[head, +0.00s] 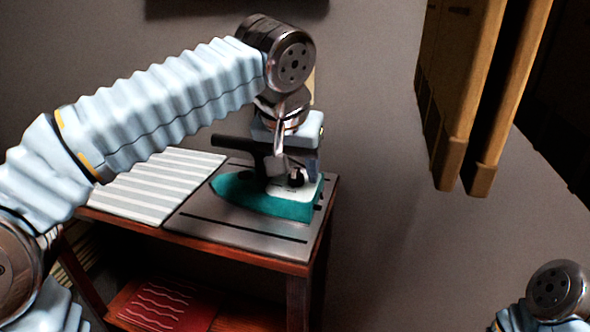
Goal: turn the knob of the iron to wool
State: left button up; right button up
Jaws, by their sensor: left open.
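The iron (240,195) has a teal soleplate area, a pale body part and a dark handle (232,143). It rests flat on a dark grey mat on a small table. Its small black knob (297,177) shows on the pale part at the right. My left gripper (284,167) points down over the iron, right at the knob, and is open. Its wrist and fingers hide part of the handle and body. I cannot tell whether a finger touches the knob, nor read its setting. My right gripper is out of view; only part of that arm shows.
A striped cloth (150,184) lies left of the grey mat (238,234) on the red-brown table (283,266). A red patterned item (160,303) lies on the lower shelf. Wooden panels (480,95) hang at the upper right. The space right of the table looks clear.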

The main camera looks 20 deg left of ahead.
pick_arm(q)
jog(key=shift+f, duration=0.1)
grip_shut()
dwell(0.3)
jog(key=shift+m, duration=0.4)
jog(key=m+h+p, duration=0.1)
jog(key=m+h, duration=0.1)
jog(key=m, duration=0.2)
jog(key=shift+a+m, duration=0.1)
jog(key=shift+m, duration=0.2)
jog(key=m+g+p, duration=0.1)
jog(key=m, duration=0.2)
jog(key=m+g+h+p, duration=0.1)
jog(key=m, duration=0.2)
jog(key=shift+w+a+h+p, duration=0.1)
jog(key=shift+w+h+p, duration=0.1)
jog(key=shift+h+p, duration=0.15)
jog(key=shift+m, duration=0.3)
grip_release()
